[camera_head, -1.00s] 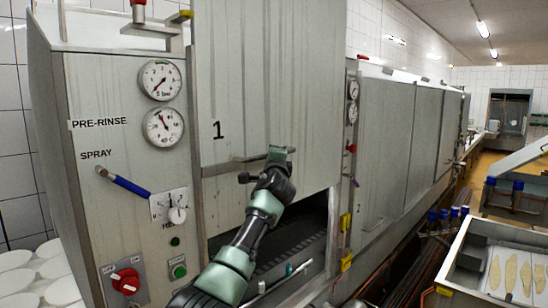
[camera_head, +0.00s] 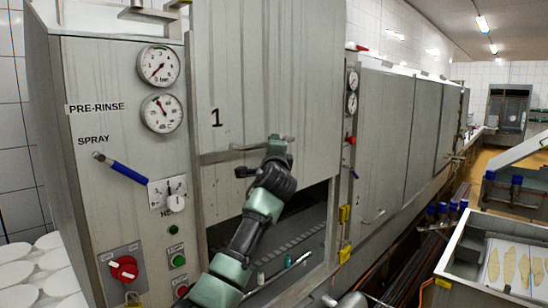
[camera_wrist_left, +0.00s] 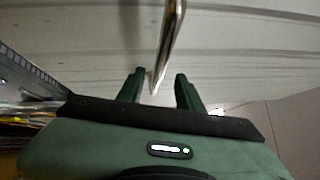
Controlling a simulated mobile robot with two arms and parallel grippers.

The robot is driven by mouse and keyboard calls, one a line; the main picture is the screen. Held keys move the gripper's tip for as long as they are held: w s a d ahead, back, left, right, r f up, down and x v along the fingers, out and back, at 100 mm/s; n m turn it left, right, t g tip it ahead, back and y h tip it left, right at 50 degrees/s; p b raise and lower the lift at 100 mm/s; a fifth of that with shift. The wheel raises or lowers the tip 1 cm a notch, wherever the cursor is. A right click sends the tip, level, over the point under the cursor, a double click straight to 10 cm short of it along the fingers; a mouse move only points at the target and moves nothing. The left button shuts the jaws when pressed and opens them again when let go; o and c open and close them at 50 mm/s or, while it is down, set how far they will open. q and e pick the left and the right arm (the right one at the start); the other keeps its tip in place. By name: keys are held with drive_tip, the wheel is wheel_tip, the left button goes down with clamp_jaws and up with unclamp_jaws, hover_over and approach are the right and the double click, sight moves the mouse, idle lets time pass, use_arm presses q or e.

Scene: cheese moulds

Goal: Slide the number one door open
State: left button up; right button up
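The number one door (camera_head: 270,80) is a grey metal panel marked "1". It stands partly raised, with a dark opening (camera_head: 290,235) below its lower edge. A horizontal bar handle (camera_head: 225,155) crosses its lower part. My left gripper (camera_head: 277,145) is at the right part of this handle, and my arm hides some of the door's lower edge. In the left wrist view, the handle bar (camera_wrist_left: 168,45) runs between my two fingers (camera_wrist_left: 160,88), which stand apart with a gap visible beside the bar. My right gripper is not in view.
A control panel (camera_head: 125,215) with gauges, a blue-handled lever and knobs stands left of the door. More closed doors (camera_head: 383,145) continue to the right. A metal bin (camera_head: 468,260) with pale flat pieces is at the lower right. White discs (camera_head: 40,270) lie at the lower left.

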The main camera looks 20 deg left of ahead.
use_arm(q)
drive_tip(key=shift+b+v, duration=0.65)
drive_tip(key=shift+v, duration=1.2)
